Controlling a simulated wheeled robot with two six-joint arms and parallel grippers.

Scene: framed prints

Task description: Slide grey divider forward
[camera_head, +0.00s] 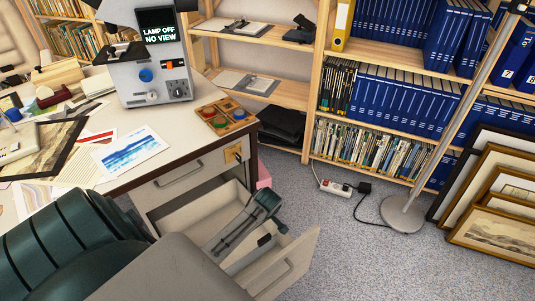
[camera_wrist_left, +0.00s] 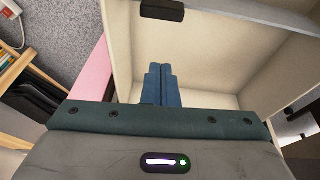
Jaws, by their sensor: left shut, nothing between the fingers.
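A pale drawer (camera_head: 303,247) stands open under the desk; its inside also shows in the left wrist view (camera_wrist_left: 225,50). My left gripper (camera_head: 222,248) reaches down into it in the head view, its slim fingers together. In the left wrist view the blue-grey fingers (camera_wrist_left: 160,75) are shut and empty above the drawer's inside. A small black block (camera_head: 265,240) shows on an inner face of the drawer, also in the left wrist view (camera_wrist_left: 162,10). I cannot tell a grey divider apart from the pale walls; my arm hides part of the drawer. My right gripper is not in view.
The desk (camera_head: 128,178) carries prints, a grey device (camera_head: 150,80) and a wooden tray (camera_head: 252,119). A pink object (camera_head: 264,176) is beside the drawer. A lamp base (camera_head: 403,215) and framed prints (camera_head: 500,243) stand on the right. Carpet between is partly clear.

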